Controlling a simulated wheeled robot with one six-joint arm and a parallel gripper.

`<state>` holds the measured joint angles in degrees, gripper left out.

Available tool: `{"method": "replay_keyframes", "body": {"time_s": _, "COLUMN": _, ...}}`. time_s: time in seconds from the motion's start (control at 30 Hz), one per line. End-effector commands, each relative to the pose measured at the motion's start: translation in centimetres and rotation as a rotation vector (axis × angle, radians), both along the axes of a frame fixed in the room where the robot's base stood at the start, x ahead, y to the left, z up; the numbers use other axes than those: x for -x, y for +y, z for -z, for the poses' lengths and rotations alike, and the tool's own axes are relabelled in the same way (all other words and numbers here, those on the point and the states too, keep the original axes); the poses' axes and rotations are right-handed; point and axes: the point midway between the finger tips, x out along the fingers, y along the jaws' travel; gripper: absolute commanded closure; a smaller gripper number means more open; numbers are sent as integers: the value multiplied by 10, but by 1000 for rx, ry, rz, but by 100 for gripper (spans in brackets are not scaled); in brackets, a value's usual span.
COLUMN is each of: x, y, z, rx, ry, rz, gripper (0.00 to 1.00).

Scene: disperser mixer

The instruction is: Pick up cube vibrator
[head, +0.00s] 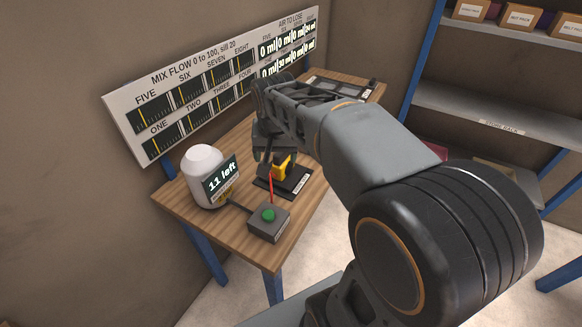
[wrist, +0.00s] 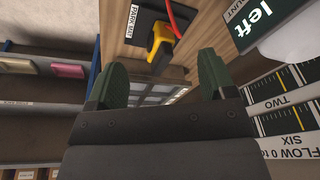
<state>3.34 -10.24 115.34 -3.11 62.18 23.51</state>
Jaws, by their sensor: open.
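The yellow and black device, which I take to be the cube vibrator, shows in the head view (head: 282,166) on a black mat (head: 268,183), partly hidden by my gripper. It also shows in the wrist view (wrist: 161,44), yellow with a dark block below it. A red cord runs from near it. My gripper (head: 268,148) is open over the table by the device. In the wrist view its two green fingers (wrist: 163,78) stand apart with nothing held between them, and the device appears beyond the gap. I cannot tell the exact distance.
A grey box with a green button (head: 268,222) stands at the table's front corner. A white rounded container with an "11 left" display (head: 205,170) stands to the left. A gauge board (head: 215,85) runs behind the wooden table (head: 190,213). Shelves (head: 490,115) stand at right.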

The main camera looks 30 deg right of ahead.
Motion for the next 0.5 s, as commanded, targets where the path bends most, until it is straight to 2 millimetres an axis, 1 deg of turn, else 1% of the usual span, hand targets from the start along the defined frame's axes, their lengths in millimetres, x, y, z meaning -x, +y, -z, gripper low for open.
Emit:
{"method": "replay_keyframes", "body": {"time_s": 0.03, "x": -21, "y": -8, "z": 1, "rx": -4, "ry": 19, "rz": 74, "gripper": 23}}
{"method": "replay_keyframes", "body": {"time_s": 0.1, "x": -46, "y": -19, "z": 0, "rx": -12, "ry": 38, "rz": 181, "gripper": 23}}
{"method": "replay_keyframes", "body": {"time_s": 0.2, "x": -75, "y": -34, "z": 1, "rx": -16, "ry": 58, "rz": 317, "gripper": 23}}
{"method": "replay_keyframes", "body": {"time_s": 0.33, "x": -100, "y": -50, "z": 6, "rx": -18, "ry": 74, "rz": 447, "gripper": 23}}
{"method": "replay_keyframes", "body": {"time_s": 0.43, "x": -111, "y": -57, "z": 11, "rx": -19, "ry": 83, "rz": 507, "gripper": 23}}
{"method": "replay_keyframes", "body": {"time_s": 0.5, "x": -116, "y": -61, "z": 19, "rx": -18, "ry": 87, "rz": 531, "gripper": 23}}
